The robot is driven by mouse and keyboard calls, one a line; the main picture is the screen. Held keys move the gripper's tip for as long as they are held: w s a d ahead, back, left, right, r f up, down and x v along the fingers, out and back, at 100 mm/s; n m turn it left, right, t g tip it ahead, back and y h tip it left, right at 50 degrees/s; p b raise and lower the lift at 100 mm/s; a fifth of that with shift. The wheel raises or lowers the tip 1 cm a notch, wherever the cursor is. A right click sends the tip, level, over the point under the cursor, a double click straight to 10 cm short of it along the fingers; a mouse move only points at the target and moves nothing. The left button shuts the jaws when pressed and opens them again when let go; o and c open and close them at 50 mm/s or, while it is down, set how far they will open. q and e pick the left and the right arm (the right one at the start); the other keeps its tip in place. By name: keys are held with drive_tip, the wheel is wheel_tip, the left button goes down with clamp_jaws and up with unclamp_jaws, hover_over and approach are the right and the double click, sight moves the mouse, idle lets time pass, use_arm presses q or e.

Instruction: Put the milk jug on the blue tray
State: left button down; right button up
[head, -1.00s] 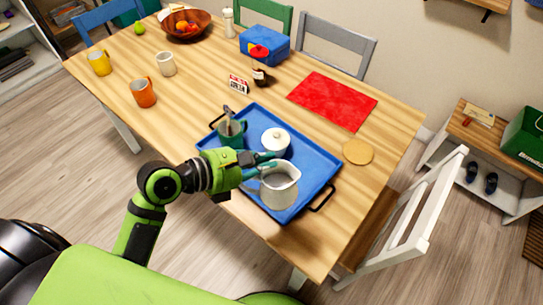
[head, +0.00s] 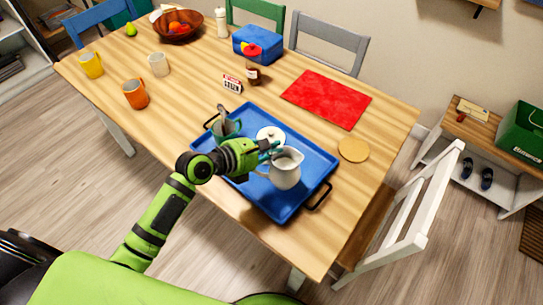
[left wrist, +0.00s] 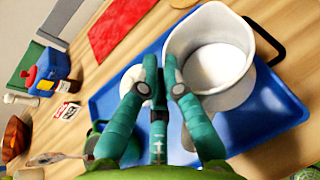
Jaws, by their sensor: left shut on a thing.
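The white milk jug (head: 286,172) is upright over the front right part of the blue tray (head: 254,198). I cannot tell whether its base touches the tray. My left gripper (head: 268,152) is at the jug's left side, shut on its handle. In the left wrist view the jug (left wrist: 215,62) is right of the fingers (left wrist: 162,78), with white inside its open top; the fingers mostly hide the handle. The blue tray (left wrist: 283,105) also shows there beneath the jug. My right gripper is not in view.
On the tray, a white lidded pot (head: 270,134) stands behind the jug, and a green mug (head: 226,129) with a spoon is at the left. A round coaster (head: 353,149) and a red mat (head: 326,99) lie beyond it.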

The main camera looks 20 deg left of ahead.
use_arm(q)
drive_tip(key=shift+w+a+f+b, duration=0.1)
drive_tip(key=shift+w+f+b, duration=0.05)
drive_tip(key=shift+f, duration=0.9)
drive_tip(key=shift+w+f+b, duration=0.1)
drive_tip(key=shift+f+b, duration=0.05)
drive_tip(key=shift+f, duration=0.85)
drive_tip(key=c, duration=1.4)
unclamp_jaws()
drive_tip(key=shift+s+f, duration=0.1)
drive_tip(key=shift+f, duration=0.1)
drive_tip(key=v, duration=1.2)
drive_tip(key=shift+r, duration=0.2)
